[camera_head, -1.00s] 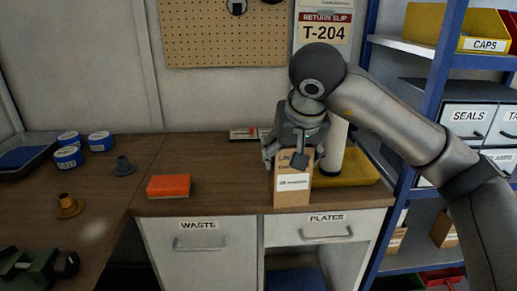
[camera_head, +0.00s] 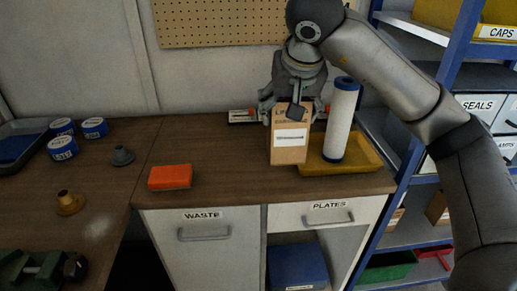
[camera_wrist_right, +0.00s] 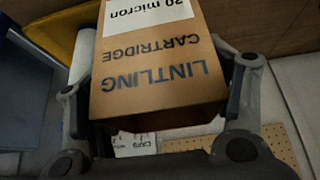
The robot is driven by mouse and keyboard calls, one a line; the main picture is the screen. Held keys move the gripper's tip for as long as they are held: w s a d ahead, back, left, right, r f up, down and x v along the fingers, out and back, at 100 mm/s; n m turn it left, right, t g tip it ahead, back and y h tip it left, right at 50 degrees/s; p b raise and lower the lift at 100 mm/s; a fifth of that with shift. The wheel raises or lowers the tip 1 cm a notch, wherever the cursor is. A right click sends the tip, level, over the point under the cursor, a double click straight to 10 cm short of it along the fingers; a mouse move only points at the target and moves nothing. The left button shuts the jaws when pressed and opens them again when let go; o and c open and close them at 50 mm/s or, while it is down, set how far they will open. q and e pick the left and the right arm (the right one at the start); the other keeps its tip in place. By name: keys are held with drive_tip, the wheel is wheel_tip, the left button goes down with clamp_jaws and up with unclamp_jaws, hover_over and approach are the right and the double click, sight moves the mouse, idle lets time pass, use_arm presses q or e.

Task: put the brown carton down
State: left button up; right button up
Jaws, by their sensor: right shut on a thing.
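The brown carton (camera_head: 289,152) is upright with a white label facing the head camera, above the bench's right part. My right gripper (camera_head: 292,106) is shut on its upper part from behind and above. In the right wrist view the carton (camera_wrist_right: 155,80) sits between the two fingers (camera_wrist_right: 160,105), and its printing reads "LINTLING CARTRIDGE". I cannot tell whether its base touches the bench top (camera_head: 230,160). My left gripper is not in view.
A white cylinder with blue ends (camera_head: 341,120) stands in a yellow tray (camera_head: 365,160) right beside the carton. An orange-red block (camera_head: 170,177) lies to the left, with clear bench between. A pegboard wall is behind.

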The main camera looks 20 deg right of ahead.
drive_tip(key=w+a+f+p, duration=0.2)
drive_tip(key=w+a+f, duration=0.3)
drive_tip(key=w+f, duration=0.4)
drive_tip(key=w, duration=0.3)
drive_tip(key=shift+a+f+p, duration=0.15)
drive_tip(key=shift+a+p, duration=0.15)
drive_tip(key=shift+a, duration=0.05)
drive_tip(key=f, duration=0.3)
drive_tip(key=shift+w+a+f, duration=0.1)
drive_tip(key=shift+w+f, duration=0.2)
drive_tip(key=o, duration=1.1)
drive_tip(key=shift+c, duration=0.2)
